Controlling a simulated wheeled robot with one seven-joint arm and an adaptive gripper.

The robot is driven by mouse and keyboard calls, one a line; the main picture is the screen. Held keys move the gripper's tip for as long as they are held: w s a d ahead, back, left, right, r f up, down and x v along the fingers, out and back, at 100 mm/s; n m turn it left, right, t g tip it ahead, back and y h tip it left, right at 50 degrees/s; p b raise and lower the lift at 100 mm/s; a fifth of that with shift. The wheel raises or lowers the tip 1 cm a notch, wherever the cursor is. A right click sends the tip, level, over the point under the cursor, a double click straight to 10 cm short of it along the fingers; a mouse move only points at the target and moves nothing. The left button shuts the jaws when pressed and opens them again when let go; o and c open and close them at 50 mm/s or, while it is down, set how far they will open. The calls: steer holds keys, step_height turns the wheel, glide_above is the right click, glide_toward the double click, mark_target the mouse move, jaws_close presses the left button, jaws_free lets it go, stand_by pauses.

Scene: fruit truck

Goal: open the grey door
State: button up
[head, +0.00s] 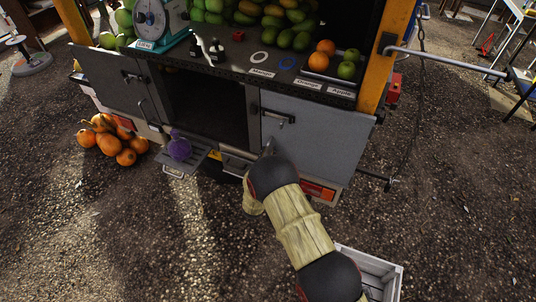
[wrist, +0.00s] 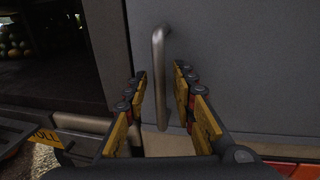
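The grey door (head: 318,140) is at the right of the truck's rear, under the counter, and looks shut. Its metal handle (wrist: 159,50) is a vertical bar near the door's left edge in the wrist view. My gripper (wrist: 161,74) is open, with one finger on each side of the handle in the picture. The lower part of the bar shows between the fingers, with gaps on both sides. I cannot tell how deep the bar sits between them. In the head view my arm reaches up to the door's lower left, and the fingers are mostly hidden.
Another grey door (head: 112,80) is at the left, beyond a dark open compartment (head: 205,105). A purple object (head: 179,148) sits on the step (head: 182,160). Pumpkins (head: 108,140) lie on the ground at left. A pale crate (head: 385,272) stands at lower right. Ground right of the door is mostly clear.

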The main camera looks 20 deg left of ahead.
steer(key=shift+c, duration=1.2)
steer(key=c, duration=0.4)
jaws_close()
